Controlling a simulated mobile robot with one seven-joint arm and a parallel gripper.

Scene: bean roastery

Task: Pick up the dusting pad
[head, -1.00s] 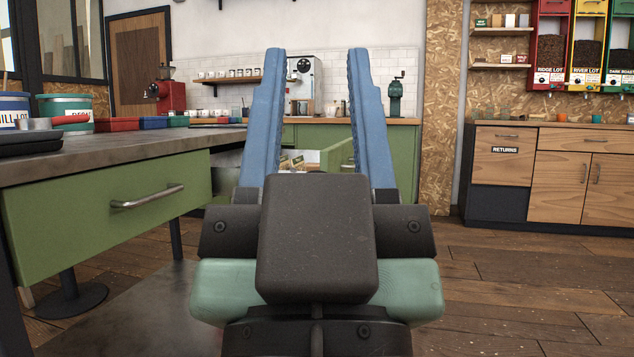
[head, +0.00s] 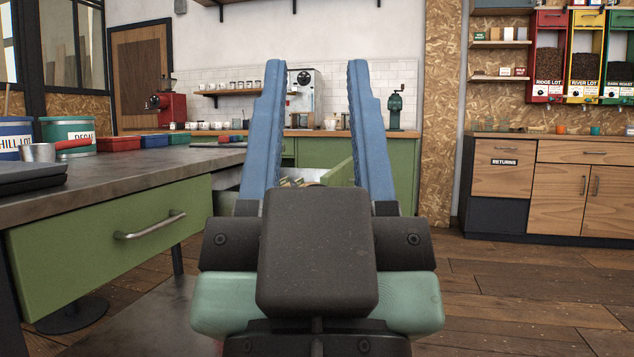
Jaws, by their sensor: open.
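My gripper (head: 316,135) is open and empty, with its two blue fingers pointing away from me in the middle of the head view. No dusting pad can be made out for sure. An open green drawer (head: 338,176) shows between and behind the fingers, in front of the far green counter. Some small items (head: 292,181) lie in it, but they are too small and too covered by my gripper to name.
A worktable (head: 110,180) with a closed green drawer (head: 115,235) stands close on the left. It carries tubs, small coloured trays (head: 118,144) and a metal scoop (head: 38,152). A wooden cabinet (head: 560,182) stands at the back right. The floor (head: 520,290) on the right is clear.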

